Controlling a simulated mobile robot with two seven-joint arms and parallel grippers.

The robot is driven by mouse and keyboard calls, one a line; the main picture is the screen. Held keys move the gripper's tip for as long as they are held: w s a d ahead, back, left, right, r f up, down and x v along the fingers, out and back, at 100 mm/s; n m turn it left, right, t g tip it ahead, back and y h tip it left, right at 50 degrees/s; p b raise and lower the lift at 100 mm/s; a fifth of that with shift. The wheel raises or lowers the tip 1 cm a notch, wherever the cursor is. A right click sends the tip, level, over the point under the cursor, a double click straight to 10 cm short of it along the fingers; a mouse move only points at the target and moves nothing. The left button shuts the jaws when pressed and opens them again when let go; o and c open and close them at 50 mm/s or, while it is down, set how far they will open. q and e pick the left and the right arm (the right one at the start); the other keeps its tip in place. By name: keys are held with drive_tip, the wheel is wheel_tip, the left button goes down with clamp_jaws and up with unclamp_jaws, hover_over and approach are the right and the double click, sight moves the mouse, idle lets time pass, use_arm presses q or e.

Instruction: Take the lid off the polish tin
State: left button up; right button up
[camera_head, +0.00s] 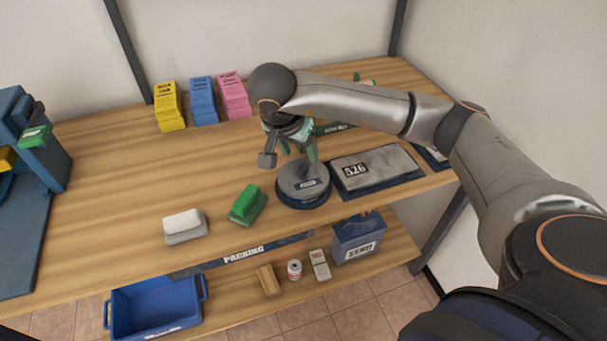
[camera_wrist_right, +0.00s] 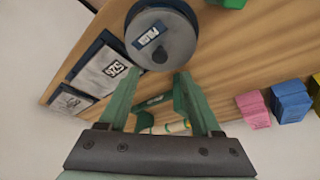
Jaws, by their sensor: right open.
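The polish tin (camera_head: 303,197) is round and dark blue, with a flat grey lid (camera_head: 294,184) that carries a small label. It stands on the wooden bench, right of centre. In the right wrist view the tin's lid (camera_wrist_right: 174,48) shows at the top, with a small dark knob on it. My right gripper (camera_head: 304,160) has green fingers and is over the tin's far side. In the right wrist view my right gripper (camera_wrist_right: 157,82) is open and empty, with the lid beyond its fingertips. I cannot tell whether a finger touches the lid. My left gripper is not in view.
A green block (camera_head: 247,204) and a white-and-grey block (camera_head: 184,225) lie left of the tin. A grey pad marked 526 (camera_head: 377,168) lies close on its right. Yellow, blue and pink boxes (camera_head: 233,97) stand behind. A blue bin (camera_head: 155,308) sits below the bench.

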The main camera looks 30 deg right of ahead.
sight(303, 167)
drive_tip(key=x, duration=0.2)
drive_tip(key=p+x, duration=0.1)
drive_tip(key=x, duration=0.1)
drive_tip(key=shift+s+a+f, duration=0.2)
drive_tip(key=shift+a+f, duration=0.05)
drive_tip(key=shift+w+d+f, duration=0.15)
drive_tip(key=shift+d+f, duration=0.05)
drive_tip(key=shift+f, duration=0.4)
clamp_jaws()
